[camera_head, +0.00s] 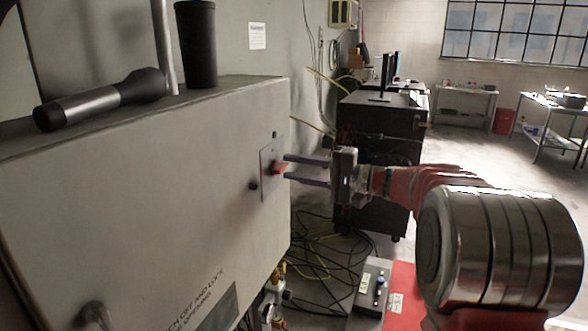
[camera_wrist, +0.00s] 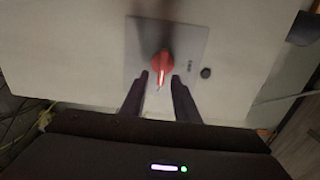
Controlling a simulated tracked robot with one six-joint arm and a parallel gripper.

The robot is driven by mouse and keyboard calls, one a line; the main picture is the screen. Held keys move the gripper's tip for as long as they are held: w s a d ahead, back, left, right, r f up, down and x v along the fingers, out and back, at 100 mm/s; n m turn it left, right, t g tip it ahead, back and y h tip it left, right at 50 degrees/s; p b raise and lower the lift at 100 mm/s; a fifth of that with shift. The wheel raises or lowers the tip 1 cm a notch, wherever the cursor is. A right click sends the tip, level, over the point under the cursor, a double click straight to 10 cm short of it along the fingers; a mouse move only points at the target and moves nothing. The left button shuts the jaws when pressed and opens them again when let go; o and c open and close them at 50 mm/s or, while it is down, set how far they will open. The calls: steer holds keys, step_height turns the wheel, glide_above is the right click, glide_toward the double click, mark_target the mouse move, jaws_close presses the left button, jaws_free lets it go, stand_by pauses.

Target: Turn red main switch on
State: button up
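The red main switch (camera_head: 279,168) is a red rotary knob on a square metal plate (camera_head: 268,180), on the side of a grey cabinet (camera_head: 140,190). In the wrist view the red knob (camera_wrist: 161,68) sits on its plate (camera_wrist: 190,42), its narrow end pointing down between my fingertips. My gripper (camera_head: 288,170) is open, its two dark fingers reaching toward the knob from the right. In the wrist view my gripper's fingertips (camera_wrist: 160,78) lie on both sides of the knob's lower end, with gaps visible. Whether they touch the plate cannot be told.
A flashlight (camera_head: 100,98) and a black cup (camera_head: 197,45) are on top of the cabinet. A small dark button (camera_wrist: 206,72) sits beside the plate. A black wheeled cabinet (camera_head: 375,130) stands behind my arm. Cables (camera_head: 325,250) lie on the floor below.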

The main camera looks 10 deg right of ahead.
steer(key=v, duration=1.3)
steer(key=shift+d, duration=0.25)
steer(key=shift+s, duration=0.15)
step_height(320, 180, down, 11)
steer(key=s+m+g+h, duration=0.2)
steer(key=h, duration=0.2)
steer(key=s+a+f+g+h, duration=0.3)
steer(key=s+a+f+g, duration=0.15)
steer(key=s+f, duration=0.35)
steer(key=s+a+f+n+g+h, duration=0.1)
steer(key=s+a+n+h, duration=0.15)
steer(key=s, duration=0.45)
steer(key=s+a+f+n+h, duration=0.1)
steer(key=s+n+h, duration=0.25)
steer(key=s, duration=0.35)
steer(key=s+a+r+n+t+h, duration=0.1)
steer(key=s+a+r+n+t, duration=0.1)
steer(key=s+a+r+n, duration=0.1)
steer(key=shift+s+a+r+h, duration=0.3)
steer(key=shift+s+a+r, duration=0.25)
steer(key=shift+s+a, duration=0.65)
